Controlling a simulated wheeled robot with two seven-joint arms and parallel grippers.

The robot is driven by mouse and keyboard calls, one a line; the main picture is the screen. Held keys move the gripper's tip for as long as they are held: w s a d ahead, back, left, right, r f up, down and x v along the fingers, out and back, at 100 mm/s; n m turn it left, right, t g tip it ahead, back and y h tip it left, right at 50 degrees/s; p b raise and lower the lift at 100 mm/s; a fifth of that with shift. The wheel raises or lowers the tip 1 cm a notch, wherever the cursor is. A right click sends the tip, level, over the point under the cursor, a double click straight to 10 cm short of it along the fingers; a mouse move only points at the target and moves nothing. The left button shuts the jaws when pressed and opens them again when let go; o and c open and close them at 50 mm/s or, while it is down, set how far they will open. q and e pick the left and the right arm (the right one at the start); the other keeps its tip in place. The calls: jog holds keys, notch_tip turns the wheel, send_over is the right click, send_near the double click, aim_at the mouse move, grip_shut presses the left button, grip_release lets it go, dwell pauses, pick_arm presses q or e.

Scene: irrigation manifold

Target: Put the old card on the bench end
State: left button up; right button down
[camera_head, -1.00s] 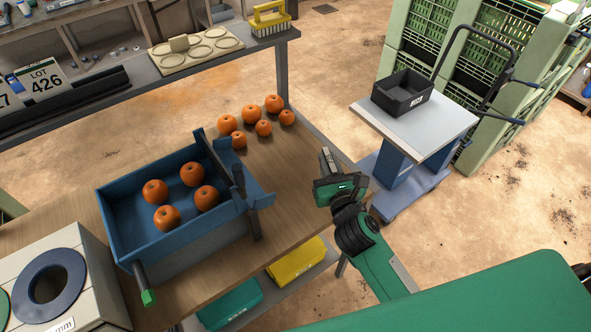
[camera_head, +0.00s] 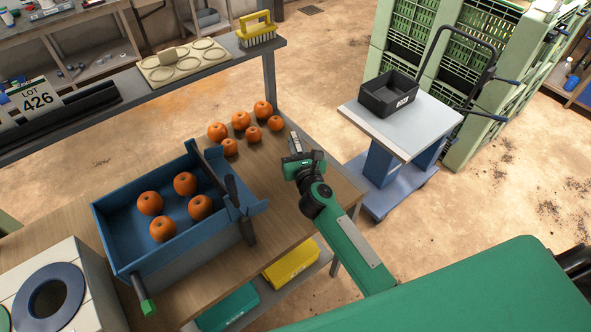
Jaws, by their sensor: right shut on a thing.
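My right gripper (camera_head: 295,146) is above the right end of the wooden bench (camera_head: 285,205), to the right of the loose oranges. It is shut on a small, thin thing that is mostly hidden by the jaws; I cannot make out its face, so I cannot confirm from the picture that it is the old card. A white card reading LOT 426 (camera_head: 38,99) stands on the raised shelf at the upper left. My left gripper is not in view.
Several loose oranges (camera_head: 241,121) lie at the back of the bench. A blue tilted box (camera_head: 120,262) with several oranges stands left of centre. A trolley (camera_head: 405,125) with a black bin (camera_head: 388,93) stands beyond the bench end. Bare wood lies between box and bench end.

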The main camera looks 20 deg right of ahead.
notch_tip(320, 180, down, 6)
jog(key=shift+r+b, duration=0.15)
jog(key=shift+b, duration=0.95)
jog(key=shift+f+b, duration=1.5)
jog(key=shift+f, duration=0.6)
jog(key=shift+f, duration=0.15)
jog(key=c, duration=1.5)
grip_release()
jog(key=shift+o, duration=0.2)
